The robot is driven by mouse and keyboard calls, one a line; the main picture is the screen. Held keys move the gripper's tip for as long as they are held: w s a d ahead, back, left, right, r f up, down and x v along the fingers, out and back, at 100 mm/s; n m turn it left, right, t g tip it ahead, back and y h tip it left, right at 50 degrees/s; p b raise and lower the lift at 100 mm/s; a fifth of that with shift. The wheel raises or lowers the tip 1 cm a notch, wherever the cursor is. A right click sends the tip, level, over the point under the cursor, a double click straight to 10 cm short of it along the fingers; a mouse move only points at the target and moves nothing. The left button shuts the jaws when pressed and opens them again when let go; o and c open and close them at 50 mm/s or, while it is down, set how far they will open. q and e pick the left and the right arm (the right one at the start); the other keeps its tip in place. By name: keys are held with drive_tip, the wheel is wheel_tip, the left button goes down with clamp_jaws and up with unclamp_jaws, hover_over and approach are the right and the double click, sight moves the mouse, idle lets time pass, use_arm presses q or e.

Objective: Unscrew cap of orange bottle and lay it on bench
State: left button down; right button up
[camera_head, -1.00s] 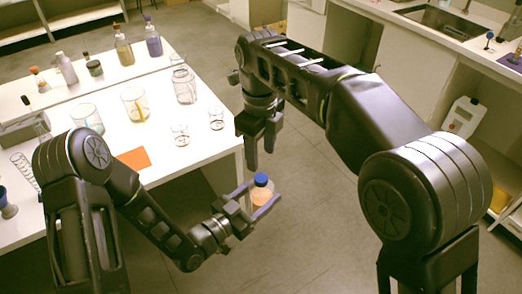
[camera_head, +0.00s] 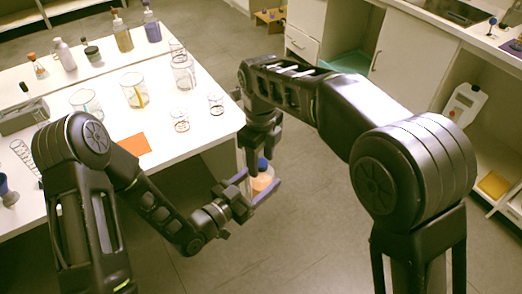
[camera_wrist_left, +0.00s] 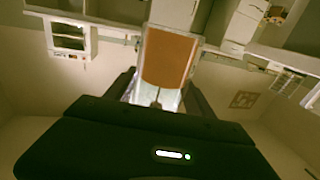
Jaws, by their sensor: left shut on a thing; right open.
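The orange bottle (camera_head: 262,182) is held upright in front of the bench's right edge. My left gripper (camera_head: 257,189) is shut around its body. In the left wrist view the bottle (camera_wrist_left: 168,60) shows orange liquid between the fingers. Its blue cap (camera_head: 262,164) is on top in the head view, partly hidden by my right gripper (camera_head: 262,148). My right gripper is open and points down at the cap from above, its fingers beside or just over it; I cannot tell whether they touch. The white bench (camera_head: 203,141) is to the left.
An orange sheet (camera_head: 134,145) lies on the bench near its front edge. Beakers (camera_head: 134,92) and small glasses (camera_head: 181,122) stand behind and beside it. Several bottles (camera_head: 122,35) stand in the back row. Bare bench top surrounds the small glasses.

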clamp_jaws()
idle(0.6)
